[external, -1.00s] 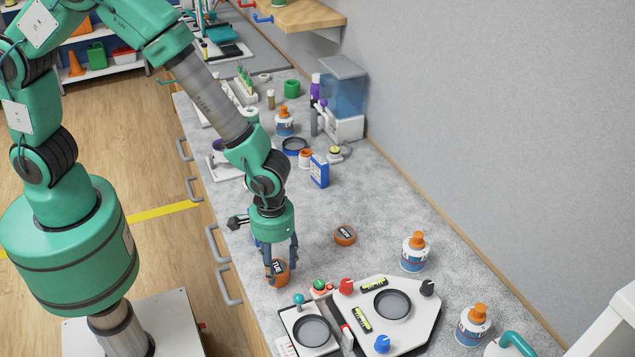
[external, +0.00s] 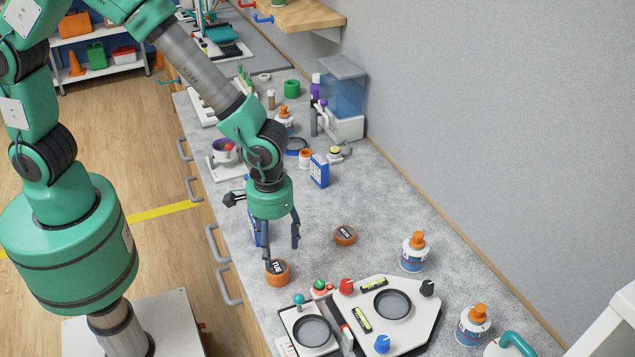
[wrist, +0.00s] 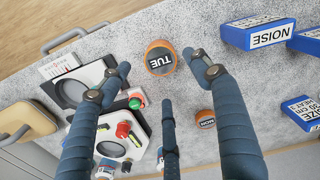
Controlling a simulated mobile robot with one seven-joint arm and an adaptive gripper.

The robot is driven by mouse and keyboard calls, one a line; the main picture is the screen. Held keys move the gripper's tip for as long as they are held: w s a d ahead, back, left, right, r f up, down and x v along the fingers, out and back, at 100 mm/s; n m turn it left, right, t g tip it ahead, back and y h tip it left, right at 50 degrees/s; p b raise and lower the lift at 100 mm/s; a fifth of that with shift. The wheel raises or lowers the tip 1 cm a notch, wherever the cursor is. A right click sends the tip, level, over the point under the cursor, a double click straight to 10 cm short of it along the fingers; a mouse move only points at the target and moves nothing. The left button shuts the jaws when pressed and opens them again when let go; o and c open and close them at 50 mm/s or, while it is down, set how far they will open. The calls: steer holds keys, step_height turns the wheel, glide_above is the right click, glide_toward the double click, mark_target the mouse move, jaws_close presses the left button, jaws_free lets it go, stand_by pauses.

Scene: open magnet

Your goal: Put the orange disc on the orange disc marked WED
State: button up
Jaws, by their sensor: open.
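An orange disc with a dark top marked TUE (external: 277,274) is on the grey counter, left of the control panel. It looks taller than the other disc, as if stacked on another one, but I cannot be sure. It also shows in the wrist view (wrist: 160,58). My three-fingered gripper (external: 281,250) is open and empty just above it, its fingers apart and clear of the disc in the wrist view (wrist: 160,75). A second orange disc (external: 345,235), apparently marked MON, lies flat to the right. I see no WED label.
A white control panel (external: 409,339) with knobs and round dark recesses stands in front. White bottles with orange caps (external: 414,252) are to the right. A blue box (external: 319,171) stands behind. Blue boxes marked NOISE (wrist: 258,33) and others show in the wrist view. The counter between is clear.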

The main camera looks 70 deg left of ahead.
steer(key=shift+r, duration=2.65)
steer(key=s+a+r+m+t, duration=0.2)
steer(key=a+r, duration=1.5)
steer(key=r, duration=0.2)
steer(key=s+a+r+m+t, duration=0.1)
steer(key=s+a+r, duration=0.3)
steer(key=s+a, duration=0.4)
steer(key=s+a+r+m+t, duration=0.1)
steer(key=s+a+r+t, duration=0.1)
steer(key=s+a+r, duration=0.3)
steer(key=s+a, duration=0.3)
steer(key=s, duration=0.1)
steer(key=shift+a+r+m+t, duration=0.3)
